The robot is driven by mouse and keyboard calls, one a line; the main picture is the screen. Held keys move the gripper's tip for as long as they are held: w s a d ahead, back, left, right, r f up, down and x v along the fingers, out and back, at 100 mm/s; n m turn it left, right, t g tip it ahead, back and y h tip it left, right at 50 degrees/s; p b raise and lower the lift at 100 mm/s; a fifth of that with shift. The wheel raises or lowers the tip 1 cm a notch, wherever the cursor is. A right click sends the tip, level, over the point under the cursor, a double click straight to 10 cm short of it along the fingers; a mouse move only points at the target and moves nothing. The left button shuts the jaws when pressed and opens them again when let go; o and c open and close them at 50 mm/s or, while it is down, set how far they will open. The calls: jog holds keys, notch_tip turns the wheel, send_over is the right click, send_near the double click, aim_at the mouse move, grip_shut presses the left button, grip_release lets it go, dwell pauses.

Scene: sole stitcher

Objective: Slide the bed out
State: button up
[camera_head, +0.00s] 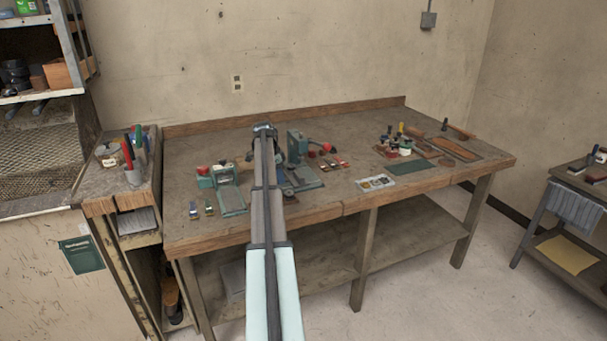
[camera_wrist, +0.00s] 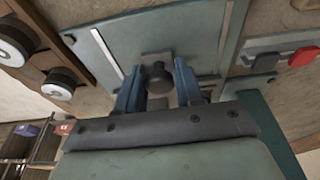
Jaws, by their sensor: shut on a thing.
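In the wrist view a flat grey-green bed (camera_wrist: 200,38) with pale strips along its sides lies under my gripper (camera_wrist: 158,76). A dark round knob (camera_wrist: 158,73) on a small block stands on it. The two blue fingers are on either side of the knob and shut on it. In the head view my arm reaches over the bench, and its end hides the fingers and knob. A green machine (camera_head: 298,147) with a red-tipped handle stands right of the arm. Another green device (camera_head: 224,173) with a flat plate (camera_head: 232,200) is left of it. I cannot tell from this view which holds the gripped bed.
The wooden bench (camera_head: 330,198) has a raised back edge. Small red and brown pieces (camera_head: 335,163) lie right of the machine. Bottles (camera_head: 404,146) and a green mat (camera_head: 408,167) are further right. A tool cup (camera_head: 134,172) stands on the left cabinet. The bench front is partly clear.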

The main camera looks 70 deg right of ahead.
jog(key=shift+w+a, duration=1.3)
jog(key=shift+w, duration=0.1)
jog(key=shift+w+a, duration=1.35)
jog(key=shift+a, duration=0.05)
jog(key=o, duration=0.6)
notch_tip(320, 180, up, 6)
jog(key=shift+r, duration=0.25)
jog(key=shift+s, duration=0.1)
